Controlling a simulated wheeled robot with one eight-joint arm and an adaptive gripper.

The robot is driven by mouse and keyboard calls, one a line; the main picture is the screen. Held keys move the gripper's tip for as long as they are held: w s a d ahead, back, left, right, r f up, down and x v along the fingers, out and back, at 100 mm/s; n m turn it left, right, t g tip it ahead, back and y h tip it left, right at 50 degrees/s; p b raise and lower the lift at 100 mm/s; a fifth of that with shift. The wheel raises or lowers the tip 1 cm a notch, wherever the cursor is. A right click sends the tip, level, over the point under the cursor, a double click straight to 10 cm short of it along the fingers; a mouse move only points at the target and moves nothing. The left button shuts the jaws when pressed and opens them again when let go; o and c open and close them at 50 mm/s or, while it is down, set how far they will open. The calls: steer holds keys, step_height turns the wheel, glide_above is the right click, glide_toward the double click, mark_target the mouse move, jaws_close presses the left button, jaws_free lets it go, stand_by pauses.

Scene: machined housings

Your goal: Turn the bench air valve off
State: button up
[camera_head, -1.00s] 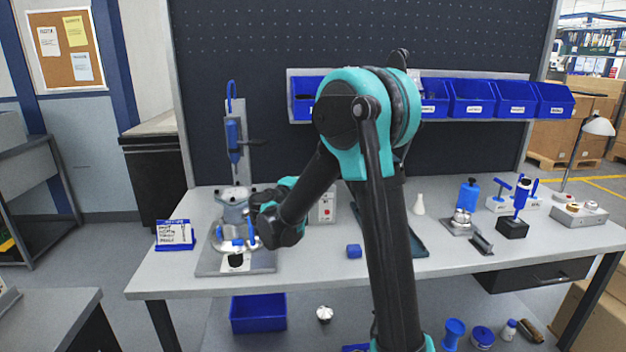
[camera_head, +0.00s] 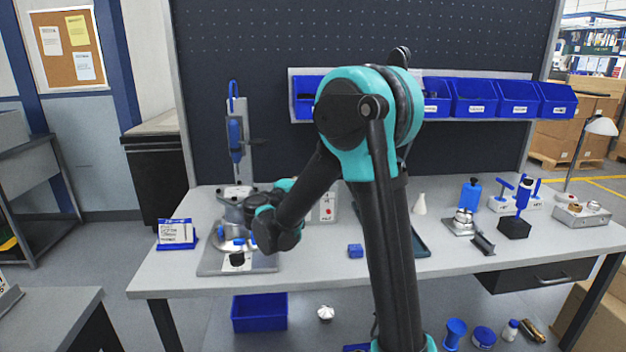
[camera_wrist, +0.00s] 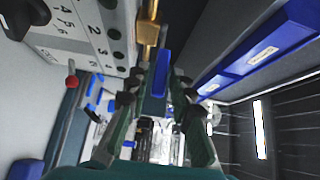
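The wrist view shows a blue lever (camera_wrist: 160,72) beside a brass fitting (camera_wrist: 148,34), which looks like the bench air valve. My gripper (camera_wrist: 160,82) has one finger on each side of the blue lever, with the fingertips close to it. I cannot tell whether the fingers touch or grip the lever. In the head view my wrist hangs low over the left half of the bench, and the fingers and valve are hidden or too small to make out there.
A pale panel with numbers and dark buttons (camera_wrist: 95,35) is close on the left in the wrist view; blue bins (camera_wrist: 285,35) are on the right. In the head view, a press fixture (camera_head: 236,205), blue sign (camera_head: 176,235) and blue block (camera_head: 355,251) stand near my wrist on the bench (camera_head: 330,275).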

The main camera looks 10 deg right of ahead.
steer(key=v, duration=0.9)
steer(key=shift+s+a, duration=0.1)
steer(key=shift+s, duration=0.05)
steer(key=shift+c, duration=0.4)
